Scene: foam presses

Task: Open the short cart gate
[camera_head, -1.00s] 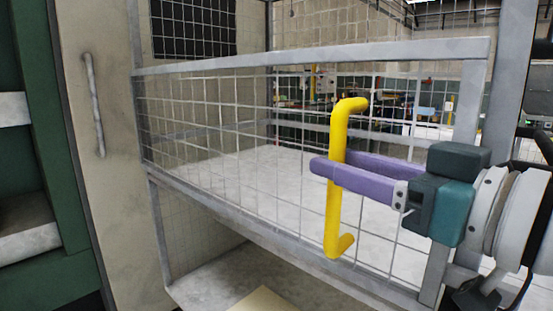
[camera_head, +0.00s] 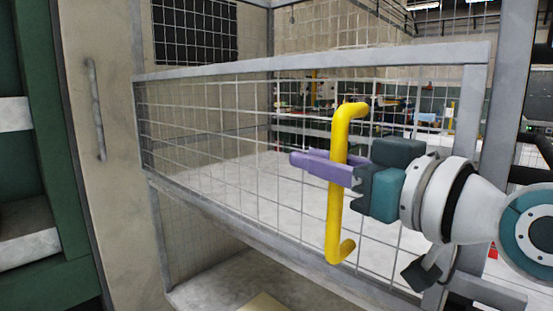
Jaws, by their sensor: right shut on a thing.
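The short cart gate is a grey framed wire-mesh panel (camera_head: 310,62) across the middle of the head view. A yellow C-shaped handle (camera_head: 334,222) stands upright on its right part. My right gripper (camera_head: 322,165), with purple fingers and a teal body, comes in from the right. Its fingers lie on either side of the handle's upright bar and are shut on it. The gripper body hides a little of the mesh on the right. My left gripper is not in view.
A beige panel with a grey bar handle (camera_head: 96,110) stands at the left, beside a dark green frame (camera_head: 50,150). A grey cart post (camera_head: 505,90) rises at the right. A light floor shows through the mesh.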

